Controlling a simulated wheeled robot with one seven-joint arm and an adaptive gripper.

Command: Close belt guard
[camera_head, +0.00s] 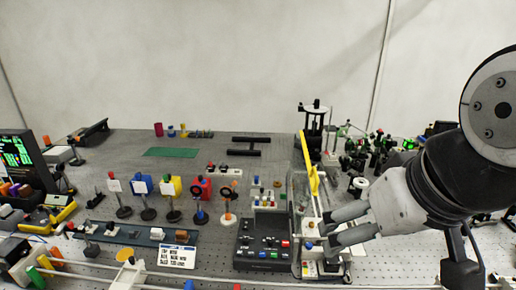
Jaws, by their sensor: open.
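What looks like the belt guard (312,172) is a yellow-edged, see-through panel standing raised and slightly tilted, right of the bench middle. It rises above a small white unit (311,249) with a few coloured knobs. My gripper (324,231) comes in from the right with its fingers open and pointing left. It is low over the white unit, below the yellow edge in the picture. I see nothing held between the fingers. They partly hide the unit, and I cannot tell whether they touch it or the panel.
A dark control box (263,245) with coloured buttons stands just left of the white unit. Several optics posts (172,197) stand further left. Crowded dark and green optics (365,150) fill the back right. A pale rail (215,279) crosses the front. The bench's back left is mostly clear.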

